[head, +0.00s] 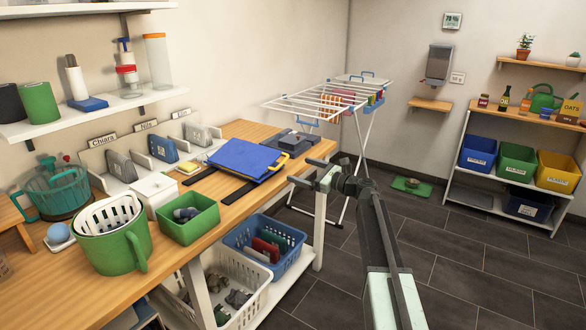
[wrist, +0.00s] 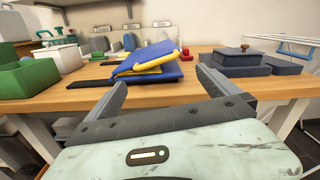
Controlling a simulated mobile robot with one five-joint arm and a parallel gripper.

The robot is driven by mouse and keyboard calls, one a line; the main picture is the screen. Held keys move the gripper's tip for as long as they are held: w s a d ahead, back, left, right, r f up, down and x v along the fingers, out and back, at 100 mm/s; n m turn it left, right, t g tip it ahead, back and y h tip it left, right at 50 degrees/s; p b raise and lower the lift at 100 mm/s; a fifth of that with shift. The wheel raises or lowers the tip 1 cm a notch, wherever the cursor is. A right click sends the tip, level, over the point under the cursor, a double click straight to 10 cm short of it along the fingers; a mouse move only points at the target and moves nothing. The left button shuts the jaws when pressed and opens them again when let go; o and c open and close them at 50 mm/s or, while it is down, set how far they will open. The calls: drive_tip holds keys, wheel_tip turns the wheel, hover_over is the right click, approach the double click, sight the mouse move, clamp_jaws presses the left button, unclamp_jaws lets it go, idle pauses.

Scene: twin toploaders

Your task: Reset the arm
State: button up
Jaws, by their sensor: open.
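My gripper (wrist: 158,100) shows in the wrist view with its two dark fingers spread wide apart and nothing between them. In the head view my gripper (head: 302,181) is at the end of my pale green and dark arm, near the front edge of the wooden table (head: 320,152). Ahead of the fingers, a blue folder-like item (head: 240,157) with a yellow handle lies tilted on the table. It also shows in the wrist view (wrist: 140,68). My gripper is apart from it.
A green bin (head: 188,222) and a green bucket (head: 112,243) stand on the table. White and blue baskets (head: 262,243) sit on the shelf below. A drying rack (head: 330,105) stands behind my arm. The dark tiled floor to the right is largely clear.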

drive_tip(key=shift+s+d, duration=0.25)
drive_tip(key=shift+d, duration=0.05)
drive_tip(key=shift+a, duration=0.1)
